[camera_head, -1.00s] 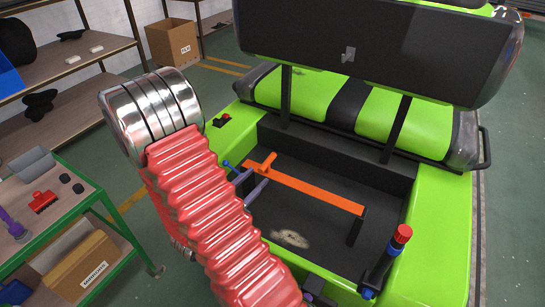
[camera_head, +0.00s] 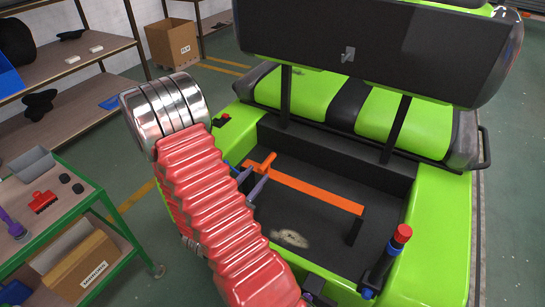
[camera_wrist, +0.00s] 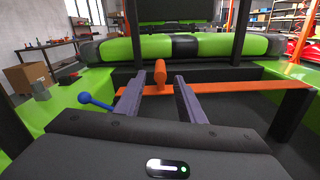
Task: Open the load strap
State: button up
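The load strap (camera_head: 318,193) is a flat orange bar across the dark cargo bed of the green cart. Its right end meets a short black post. An orange handle (camera_head: 264,162) sticks up at its left end. In the wrist view the strap (camera_wrist: 228,90) runs across the middle, with the handle (camera_wrist: 160,72) upright near the centre. My gripper (camera_head: 252,182) has purple-grey fingers at the left end of the strap. In the wrist view my gripper (camera_wrist: 158,82) is open, a finger on each side of the handle's line. I cannot tell whether either finger touches it.
A blue-knobbed lever (camera_wrist: 90,99) stands left of my fingers. A black post with a red cap (camera_head: 402,234) stands at the bed's right side. The cart's seat (camera_head: 415,128) rises behind the bed. A green-framed table (camera_head: 110,205) and shelves (camera_head: 95,100) are at the left.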

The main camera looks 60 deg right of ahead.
aim_at(272, 156)
jog(key=d, duration=0.7)
jog(key=w+d, duration=0.1)
jog(key=d, duration=0.3)
jog(key=shift+d, duration=0.15)
jog(key=shift+c, duration=0.5)
grip_shut()
